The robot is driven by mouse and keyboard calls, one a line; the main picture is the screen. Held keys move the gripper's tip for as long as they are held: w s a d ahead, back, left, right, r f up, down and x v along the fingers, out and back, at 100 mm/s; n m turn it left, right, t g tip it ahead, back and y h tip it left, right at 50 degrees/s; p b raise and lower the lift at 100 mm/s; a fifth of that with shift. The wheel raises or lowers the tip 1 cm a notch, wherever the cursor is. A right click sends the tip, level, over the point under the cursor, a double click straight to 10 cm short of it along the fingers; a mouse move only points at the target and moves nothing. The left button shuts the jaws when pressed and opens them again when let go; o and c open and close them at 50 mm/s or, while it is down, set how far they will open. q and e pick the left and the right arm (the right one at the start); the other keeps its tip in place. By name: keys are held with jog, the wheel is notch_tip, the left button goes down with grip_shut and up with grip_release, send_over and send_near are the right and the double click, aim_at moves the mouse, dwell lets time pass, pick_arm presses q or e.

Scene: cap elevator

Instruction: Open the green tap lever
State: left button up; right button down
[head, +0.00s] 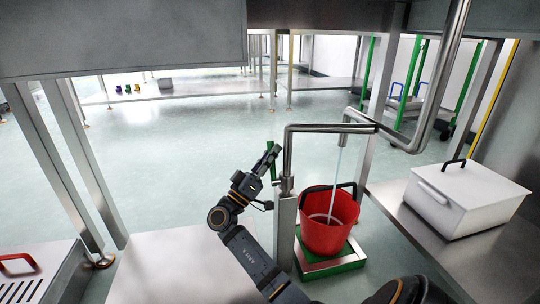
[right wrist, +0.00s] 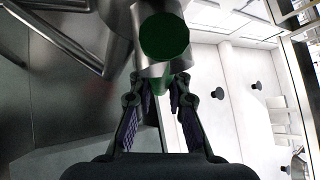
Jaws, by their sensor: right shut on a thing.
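The green tap lever (head: 273,173) is a small green piece left of the metal tap pipe (head: 330,128), mostly hidden by my gripper. My right gripper (head: 266,160) is at the lever, shut on it. In the right wrist view the round green end of the lever (right wrist: 165,37) shows above the fingers (right wrist: 158,92). The contact itself is hard to see. A thin pale stream (head: 335,185) runs from the spout down into a red bucket (head: 322,235). My left gripper is not in view.
The bucket stands on a green-edged metal platform (head: 316,269) beside a metal post (head: 284,235). A white lidded box (head: 468,200) sits on the right bench. A red-handled item (head: 18,262) is at lower left. Open floor (head: 170,165) lies behind my gripper.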

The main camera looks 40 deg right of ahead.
jog(key=shift+s+a+r+m+g, duration=0.15)
jog(key=shift+m+g, duration=0.25)
jog(key=shift+m, duration=0.2)
jog(key=shift+g, duration=0.3)
jog(key=c, duration=1.5)
grip_release()
notch_tip(320, 180, up, 10)
jog(key=shift+f, duration=0.1)
